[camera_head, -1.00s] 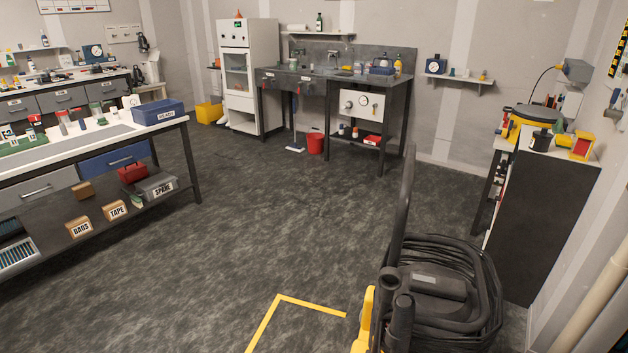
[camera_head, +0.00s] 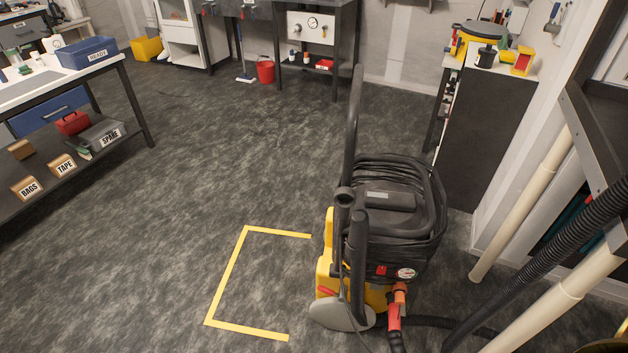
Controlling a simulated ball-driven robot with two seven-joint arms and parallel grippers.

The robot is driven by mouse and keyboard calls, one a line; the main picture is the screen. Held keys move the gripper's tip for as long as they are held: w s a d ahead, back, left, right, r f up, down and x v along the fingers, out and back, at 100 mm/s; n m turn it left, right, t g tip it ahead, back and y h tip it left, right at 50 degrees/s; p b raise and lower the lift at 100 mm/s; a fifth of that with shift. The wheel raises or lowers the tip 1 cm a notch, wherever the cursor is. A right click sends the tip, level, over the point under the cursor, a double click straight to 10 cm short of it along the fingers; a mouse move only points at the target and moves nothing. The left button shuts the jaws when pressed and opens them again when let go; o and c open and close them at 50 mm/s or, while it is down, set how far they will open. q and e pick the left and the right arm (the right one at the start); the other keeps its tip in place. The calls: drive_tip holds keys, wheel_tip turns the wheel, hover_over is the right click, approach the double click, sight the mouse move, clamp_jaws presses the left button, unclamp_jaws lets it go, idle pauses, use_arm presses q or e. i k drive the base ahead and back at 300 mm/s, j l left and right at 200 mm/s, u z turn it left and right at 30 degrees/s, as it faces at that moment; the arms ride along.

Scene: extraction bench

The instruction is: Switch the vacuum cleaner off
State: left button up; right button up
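The vacuum cleaner (camera_head: 385,225) stands upright on the dark floor right of centre, with a black upper body, a yellow lower body and a tall black handle. On its near face are a small red switch (camera_head: 382,270) and a round white gauge (camera_head: 406,273). I cannot tell the switch's position. A red and orange hose fitting (camera_head: 397,302) sits below the gauge, with a black hose leading right. Neither of my grippers is in view.
Yellow floor tape (camera_head: 226,275) marks a corner left of the vacuum. Pale pipes (camera_head: 525,205) and a ribbed black hose (camera_head: 545,255) stand at the right. A dark cabinet (camera_head: 485,135) stands behind. The floor at centre left is clear.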

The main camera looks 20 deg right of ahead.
sight(381, 270)
drive_tip(key=i+j+z, duration=0.15)
drive_tip(key=z, duration=0.2)
drive_tip(key=i+j+z, duration=0.1)
drive_tip(key=z, duration=0.3)
drive_tip(key=j+z, duration=0.35)
drive_tip(key=i+l, duration=0.05)
drive_tip(key=i, duration=0.05)
